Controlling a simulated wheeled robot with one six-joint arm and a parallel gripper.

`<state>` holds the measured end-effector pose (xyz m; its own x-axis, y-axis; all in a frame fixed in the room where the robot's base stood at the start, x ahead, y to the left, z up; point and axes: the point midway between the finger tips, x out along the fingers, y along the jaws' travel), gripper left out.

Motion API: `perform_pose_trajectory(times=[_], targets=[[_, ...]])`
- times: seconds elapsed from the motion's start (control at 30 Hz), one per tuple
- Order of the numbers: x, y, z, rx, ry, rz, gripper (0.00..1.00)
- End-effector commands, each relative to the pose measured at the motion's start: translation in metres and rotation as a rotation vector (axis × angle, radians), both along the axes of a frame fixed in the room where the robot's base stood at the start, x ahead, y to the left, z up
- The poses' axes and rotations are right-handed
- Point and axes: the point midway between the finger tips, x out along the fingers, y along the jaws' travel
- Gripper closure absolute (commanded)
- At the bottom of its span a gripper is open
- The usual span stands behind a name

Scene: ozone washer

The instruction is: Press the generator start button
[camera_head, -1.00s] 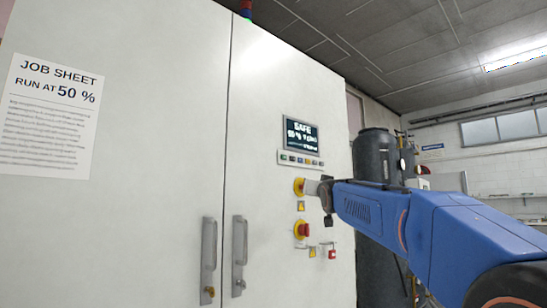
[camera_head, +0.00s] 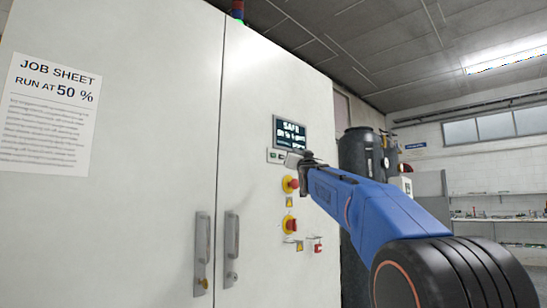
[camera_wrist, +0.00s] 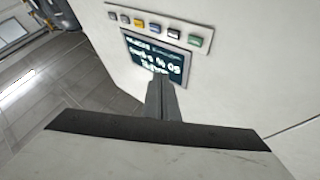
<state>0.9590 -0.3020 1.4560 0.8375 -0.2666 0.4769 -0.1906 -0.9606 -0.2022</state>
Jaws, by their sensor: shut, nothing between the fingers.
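The control panel on the white cabinet has a dark screen (camera_head: 290,132) with a row of small buttons (camera_head: 273,155) below it. My gripper (camera_head: 294,158) is shut in front of this row and hides most of it in the head view. In the wrist view the panel appears upside down. The screen (camera_wrist: 155,60) shows there with the button strip (camera_wrist: 154,25) above it in the picture. A green button (camera_wrist: 195,40) is at the strip's right end there. The closed fingertips (camera_wrist: 160,80) overlap the screen's edge, apart from the buttons in the picture. Contact cannot be told.
A red and yellow knob (camera_head: 290,184) sits below the panel, with a larger red emergency-type knob (camera_head: 290,225) lower down. A small red device (camera_head: 318,246) is beside it. Door handles (camera_head: 202,250) stick out at left. A dark tank (camera_head: 358,150) stands behind the arm.

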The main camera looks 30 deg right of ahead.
Motion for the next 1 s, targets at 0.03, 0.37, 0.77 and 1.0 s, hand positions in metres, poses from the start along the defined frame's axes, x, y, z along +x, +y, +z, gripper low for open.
perform_pose_trajectory(times=[0.03,0.37,0.77,1.0], targets=[[0.004,0.001,-0.001,0.002,0.000,0.001,1.00],[0.039,0.014,-0.001,0.002,0.001,0.002,1.00],[0.074,0.027,-0.001,0.001,0.000,0.002,1.00],[0.080,0.029,0.000,0.001,0.001,0.001,1.00]])
